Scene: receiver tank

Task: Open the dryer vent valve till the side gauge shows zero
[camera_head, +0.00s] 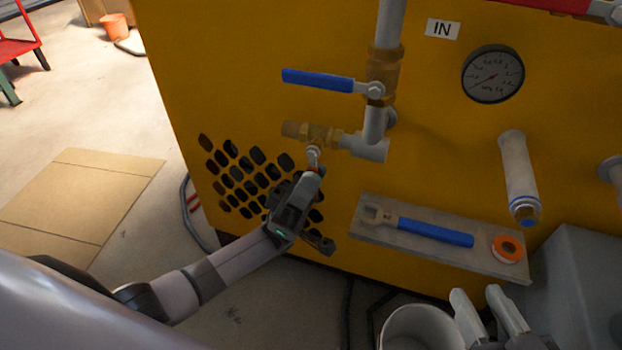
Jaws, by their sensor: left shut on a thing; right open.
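The small brass valve (320,135) sits on the pipe branch below the blue-handled valve on the yellow cabinet. The round gauge (492,73) is at the upper right of the cabinet. Its thin needle appears to slant toward the lower left; the numbers are too small to read. My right gripper (490,300) is open and empty at the lower right, above the white bucket's right side.
A blue lever (318,80) on the larger brass valve (383,70) points left above. A ledge (375,238) holds a blue-handled wrench (435,232) and an orange roll (507,248). A grey-white filter cylinder (518,170) hangs right. A white bucket (415,322) stands below.

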